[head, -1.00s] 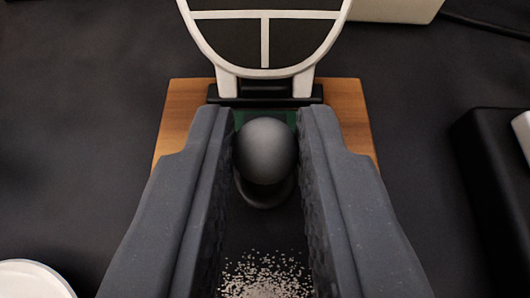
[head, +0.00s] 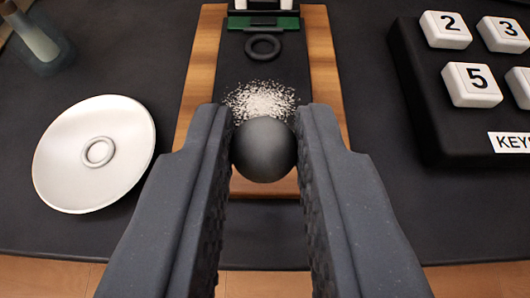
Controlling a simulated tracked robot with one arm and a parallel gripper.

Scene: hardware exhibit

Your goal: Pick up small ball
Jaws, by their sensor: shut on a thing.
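The small ball (head: 264,150) is dark grey and round. My gripper (head: 264,140) is shut on it, with one dark grey finger on each side near the tips. The ball appears above the near part of a wooden board with a dark middle strip (head: 291,62). A black ring (head: 263,47) lies on the strip farther back, with nothing on it. The exact height of the ball above the board is hard to tell.
A patch of pale grains (head: 258,98) lies on the strip just beyond the ball. A white disc dish (head: 60,162) with a small ring is at left. A black keypad (head: 432,130) with white numbered keys is at right. The table's front edge runs below.

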